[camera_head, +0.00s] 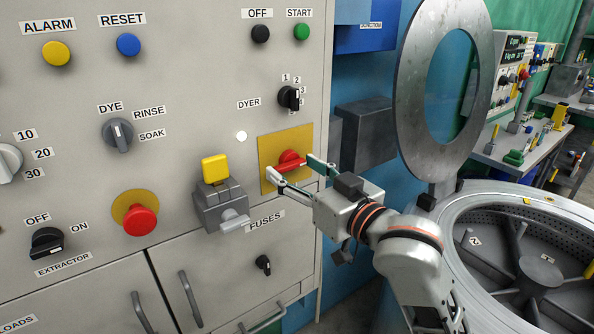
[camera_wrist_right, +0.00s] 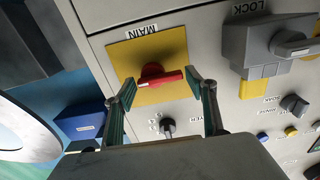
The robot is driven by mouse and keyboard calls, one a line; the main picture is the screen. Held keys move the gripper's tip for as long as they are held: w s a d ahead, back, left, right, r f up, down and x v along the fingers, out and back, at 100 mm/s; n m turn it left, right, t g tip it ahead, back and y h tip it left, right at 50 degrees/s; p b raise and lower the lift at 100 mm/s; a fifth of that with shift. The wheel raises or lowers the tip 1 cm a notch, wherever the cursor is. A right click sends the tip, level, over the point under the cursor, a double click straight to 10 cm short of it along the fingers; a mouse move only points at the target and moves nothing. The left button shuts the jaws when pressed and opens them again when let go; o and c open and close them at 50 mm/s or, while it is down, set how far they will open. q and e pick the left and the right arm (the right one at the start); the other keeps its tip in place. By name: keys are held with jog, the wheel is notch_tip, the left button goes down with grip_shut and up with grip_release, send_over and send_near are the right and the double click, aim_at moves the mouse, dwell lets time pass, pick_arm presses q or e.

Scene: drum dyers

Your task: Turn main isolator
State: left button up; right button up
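The main isolator is a red rotary handle (camera_head: 291,158) on a yellow square plate (camera_head: 272,148), low on the right of the grey panel. In the right wrist view the red handle (camera_wrist_right: 160,77) lies crosswise on its yellow plate (camera_wrist_right: 172,50), beside the label MAIN. My right gripper (camera_head: 291,169) is open in front of the plate. In the right wrist view its green-padded fingertips (camera_wrist_right: 160,78) stand at either end of the handle, the right one very close to the handle's tip. I cannot tell if they touch it. My left gripper is not in view.
A grey lock switch with a yellow block (camera_head: 215,170) juts out just left of the isolator. The DYER selector (camera_head: 288,97) is above it, and a red mushroom button (camera_head: 139,220) is farther left. The open drum (camera_head: 540,260) and its round lid ring (camera_head: 410,100) stand right.

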jog(key=shift+o, duration=0.2)
jog(key=v, duration=0.7)
jog(key=shift+s+d, duration=0.2)
jog(key=shift+f, duration=0.1)
jog(key=d+f+m+g+h, duration=0.1)
jog(key=d+f+m+h, duration=0.3)
jog(key=f, duration=1.1)
jog(key=d+f+n+h, duration=0.15)
jog(key=d+f, duration=0.45)
jog(key=f, duration=0.9)
jog(key=s+d+f+g+h, duration=0.1)
jog(key=s+d+f, duration=0.3)
jog(key=s+f, duration=0.5)
jog(key=s+d+f+g+h, duration=0.2)
jog(key=s+d+f, duration=0.2)
jog(key=s+f, duration=0.5)
notch_tip(320, 180, down, 4)
jog(key=shift+d+r, duration=0.1)
jog(key=shift+d, duration=0.2)
